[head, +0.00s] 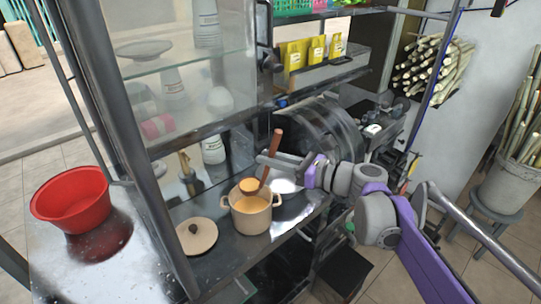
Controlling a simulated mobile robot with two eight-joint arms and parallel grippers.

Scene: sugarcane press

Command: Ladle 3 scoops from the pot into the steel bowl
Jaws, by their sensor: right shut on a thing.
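A beige two-handled pot (238,221) with orange-yellow liquid stands on the steel counter. A ladle (277,141) with a brown handle leans over it, its round scoop over the pot's back rim; the scoop looks filled with orange-tan liquid. My right gripper (267,161), reaching in from the right, is shut on the ladle's handle. The steel bowl (286,186) sits right behind the pot, partly hidden by the pot and my arm; its inside looks pale, and I cannot tell its contents. My left gripper is not in view.
A round beige lid (197,236) lies left of the pot. A red basin (70,199) stands on the counter at far left. A glass-fronted shelf frame (185,139) rises behind the pot, and a dark press machine (318,128) stands behind the bowl.

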